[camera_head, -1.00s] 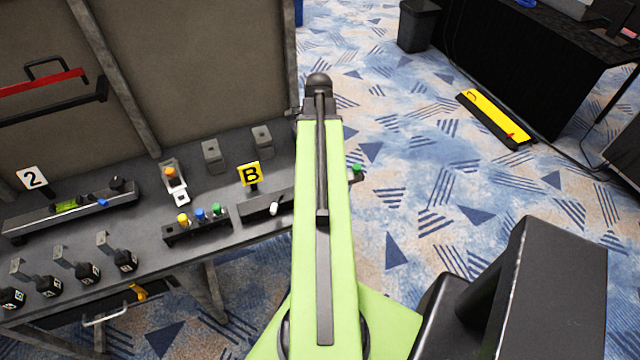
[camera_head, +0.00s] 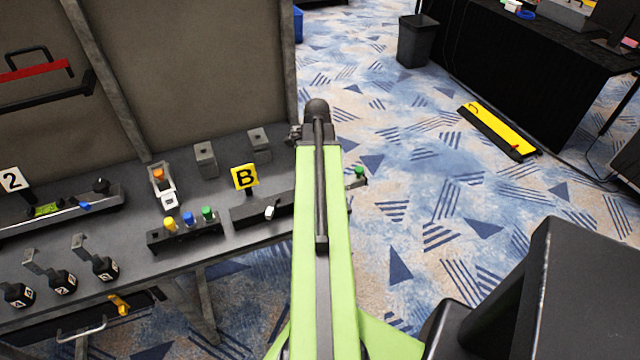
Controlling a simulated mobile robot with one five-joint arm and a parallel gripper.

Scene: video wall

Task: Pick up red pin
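I cannot make out a red pin for sure. A red bar (camera_head: 38,71) is on the back panel at the far left, and a small red spot (camera_head: 517,147) is on a yellow and black strip (camera_head: 497,131) on the floor. My green arm (camera_head: 322,230) reaches up the middle of the head view, over the right part of the grey bench (camera_head: 240,236). My gripper does not show clearly; it is hidden behind or beyond the arm's dark end.
On the bench stand a block with yellow, blue and green knobs (camera_head: 187,234), an orange-topped switch (camera_head: 160,181), grey brackets (camera_head: 206,159) and black lever units (camera_head: 64,281). A green knob (camera_head: 359,173) sits right of my arm. A bin (camera_head: 416,44) and black-draped table (camera_head: 522,70) stand beyond open carpet.

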